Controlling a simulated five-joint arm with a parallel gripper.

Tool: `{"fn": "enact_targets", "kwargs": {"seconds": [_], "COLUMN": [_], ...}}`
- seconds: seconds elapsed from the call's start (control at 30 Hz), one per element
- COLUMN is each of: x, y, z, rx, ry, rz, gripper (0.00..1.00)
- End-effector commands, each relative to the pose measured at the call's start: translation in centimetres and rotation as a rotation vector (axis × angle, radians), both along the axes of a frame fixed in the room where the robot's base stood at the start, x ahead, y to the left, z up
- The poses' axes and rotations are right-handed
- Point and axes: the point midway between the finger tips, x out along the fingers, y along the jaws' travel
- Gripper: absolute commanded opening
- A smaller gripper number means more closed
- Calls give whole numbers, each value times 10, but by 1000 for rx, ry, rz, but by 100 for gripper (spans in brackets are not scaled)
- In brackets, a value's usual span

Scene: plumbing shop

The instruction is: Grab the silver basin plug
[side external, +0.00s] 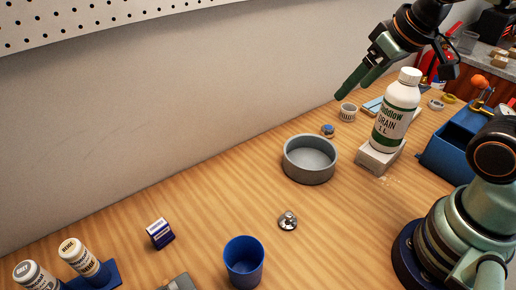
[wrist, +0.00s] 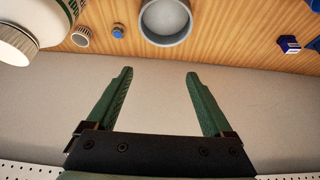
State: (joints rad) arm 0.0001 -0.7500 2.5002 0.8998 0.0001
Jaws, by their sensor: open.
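The silver basin plug (side external: 288,221) is a small, shiny round piece lying on the wooden bench, in front of the grey bowl and to the right of the blue cup. It does not show in the wrist view. My gripper (side external: 342,94) is raised over the back of the bench, near the wall, well away from the plug. In the wrist view my gripper (wrist: 159,73) has its two green fingers wide apart, with nothing between them.
A grey bowl (side external: 310,168) and a blue cup (side external: 244,267) flank the plug. A white drain bottle (side external: 395,112) stands on a block at right, near a blue toolbox (side external: 455,145).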

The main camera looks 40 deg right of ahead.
Motion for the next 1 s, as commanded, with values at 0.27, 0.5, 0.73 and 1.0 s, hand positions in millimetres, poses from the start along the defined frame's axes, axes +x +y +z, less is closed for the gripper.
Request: {"fn": "enact_targets", "kwargs": {"seconds": [0.27,0.5,0.73,1.0], "x": [1,10,5,-13], "y": [4,52,120,164], "z": [-2,-32,-80,-120], "rx": [-1,-25,-88,-152], "ry": [11,157,337,461], "rz": [15,201,448,620], "gripper": [86,86,86,86]}}
